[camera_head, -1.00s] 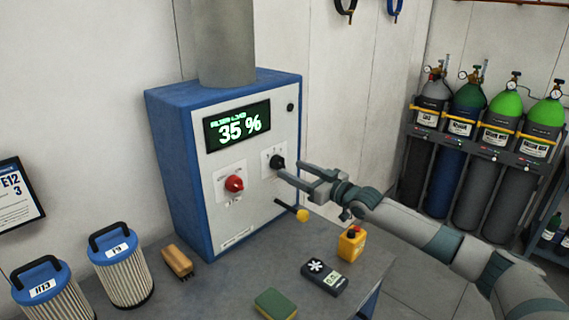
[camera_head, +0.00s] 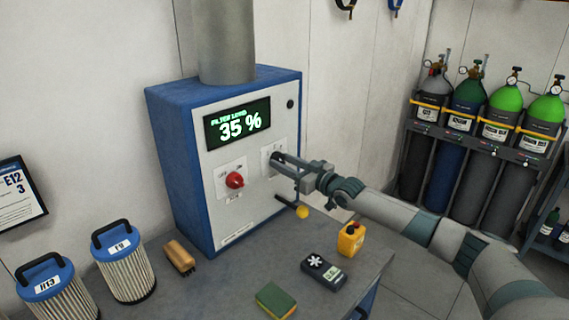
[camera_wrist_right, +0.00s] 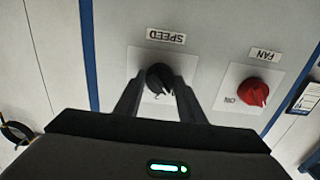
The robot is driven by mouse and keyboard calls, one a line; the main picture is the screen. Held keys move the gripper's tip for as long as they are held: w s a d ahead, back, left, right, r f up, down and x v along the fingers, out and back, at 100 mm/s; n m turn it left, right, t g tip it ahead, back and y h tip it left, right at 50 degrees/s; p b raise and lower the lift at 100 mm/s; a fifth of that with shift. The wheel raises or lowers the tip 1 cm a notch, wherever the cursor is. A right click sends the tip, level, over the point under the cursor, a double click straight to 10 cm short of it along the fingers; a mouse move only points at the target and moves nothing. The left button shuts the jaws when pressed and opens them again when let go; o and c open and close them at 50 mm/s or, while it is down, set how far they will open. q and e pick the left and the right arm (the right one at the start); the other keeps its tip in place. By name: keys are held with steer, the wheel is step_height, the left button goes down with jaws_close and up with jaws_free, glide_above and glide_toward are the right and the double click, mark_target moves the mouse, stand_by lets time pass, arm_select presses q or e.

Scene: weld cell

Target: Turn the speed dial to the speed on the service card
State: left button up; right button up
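The black speed dial (camera_wrist_right: 160,78) is on the front panel of the blue and white cabinet (camera_head: 222,202), under an upside-down SPEED label (camera_wrist_right: 165,37) in the wrist view. My right gripper (camera_wrist_right: 157,84) has one finger on each side of the dial. A narrow gap shows beside the dial, so the fingers look open around it. In the head view my right gripper (camera_head: 276,165) covers most of the dial. A framed card (camera_head: 18,192) reading "E12" and "3" hangs on the left wall; its small text is unreadable. My left gripper is out of view.
The red fan knob (camera_head: 235,180) sits beside the speed dial. The display (camera_head: 238,124) reads 35 %. A yellow-ended lever (camera_head: 301,211) sticks out below my right gripper. A yellow bottle (camera_head: 351,239), a dark meter (camera_head: 323,270), a sponge (camera_head: 276,301), a brush (camera_head: 179,257) and filters (camera_head: 125,266) stand about.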

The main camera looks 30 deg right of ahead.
steer(key=shift+c, duration=0.9)
